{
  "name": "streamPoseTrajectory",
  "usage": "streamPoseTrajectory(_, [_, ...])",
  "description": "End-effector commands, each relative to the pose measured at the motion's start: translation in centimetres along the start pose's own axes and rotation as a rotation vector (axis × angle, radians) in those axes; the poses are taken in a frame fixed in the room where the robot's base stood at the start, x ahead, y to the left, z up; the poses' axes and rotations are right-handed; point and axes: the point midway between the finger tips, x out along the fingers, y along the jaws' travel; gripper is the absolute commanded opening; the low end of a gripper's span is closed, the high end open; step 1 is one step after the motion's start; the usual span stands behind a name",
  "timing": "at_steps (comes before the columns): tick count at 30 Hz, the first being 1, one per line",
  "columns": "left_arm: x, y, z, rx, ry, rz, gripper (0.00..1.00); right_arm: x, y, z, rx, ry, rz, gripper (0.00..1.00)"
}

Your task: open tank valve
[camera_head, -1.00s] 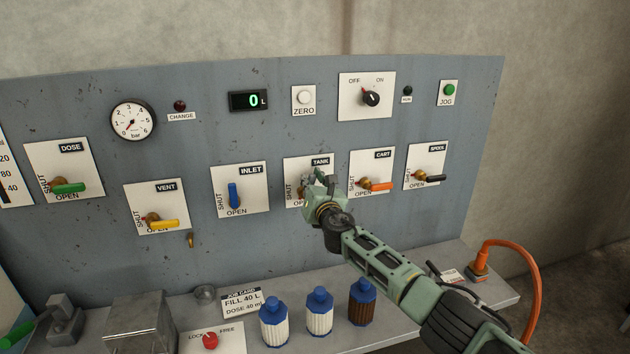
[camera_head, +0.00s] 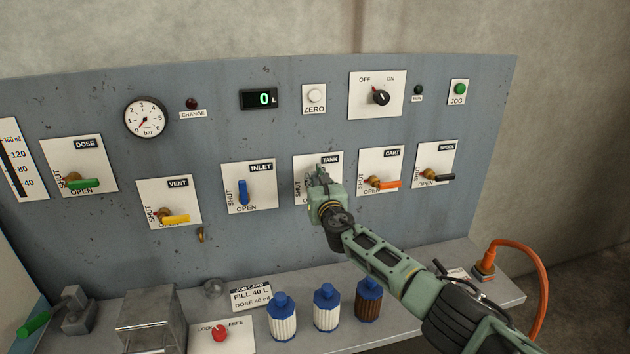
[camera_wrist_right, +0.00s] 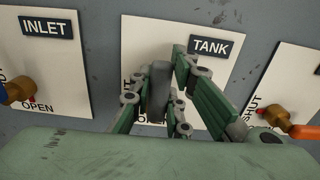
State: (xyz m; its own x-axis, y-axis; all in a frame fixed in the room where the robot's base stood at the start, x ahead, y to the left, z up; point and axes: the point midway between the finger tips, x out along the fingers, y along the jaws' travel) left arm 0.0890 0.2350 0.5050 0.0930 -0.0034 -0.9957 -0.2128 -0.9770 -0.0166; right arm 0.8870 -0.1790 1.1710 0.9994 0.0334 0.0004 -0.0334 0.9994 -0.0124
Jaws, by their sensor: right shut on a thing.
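The TANK valve's white plate (camera_head: 303,166) is on the grey panel, between the INLET and CART plates. My right gripper (camera_head: 320,178) is at this plate and covers the valve in the head view. In the right wrist view, the fingers (camera_wrist_right: 170,85) are closed in front of the TANK plate (camera_wrist_right: 140,55). My left gripper is not in view.
The INLET valve's blue handle (camera_head: 243,191) is left of my right gripper, and the CART valve's orange handle (camera_head: 386,184) is close on its right. Several bottles (camera_head: 326,308) stand on the ledge below. The display (camera_head: 259,99) reads 0 L.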

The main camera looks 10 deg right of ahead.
Motion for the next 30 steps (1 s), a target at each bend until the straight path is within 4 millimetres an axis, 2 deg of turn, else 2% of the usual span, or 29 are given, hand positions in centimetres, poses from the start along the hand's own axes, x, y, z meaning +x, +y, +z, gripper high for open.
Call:
streamPoseTrajectory(2, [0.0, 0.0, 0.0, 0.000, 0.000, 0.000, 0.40, -0.1, 0.0, -0.3, -0.010, 0.003, 0.001, 0.00])
streamPoseTrajectory(3, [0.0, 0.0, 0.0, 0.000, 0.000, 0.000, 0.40, -0.1, 0.0, -0.3, -0.010, 0.003, 0.002, 0.17])
streamPoseTrajectory(10, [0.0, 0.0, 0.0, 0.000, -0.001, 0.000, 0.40, 0.0, 0.0, -0.2, -0.006, 0.002, 0.001, 0.36])
streamPoseTrajectory(22, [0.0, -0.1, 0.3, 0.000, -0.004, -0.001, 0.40, -0.3, -0.1, -0.1, -0.002, -0.001, 0.001, 0.36])
streamPoseTrajectory(30, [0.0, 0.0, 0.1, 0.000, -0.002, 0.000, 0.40, -2.6, -0.1, -0.1, -0.002, -0.002, 0.002, 0.36])
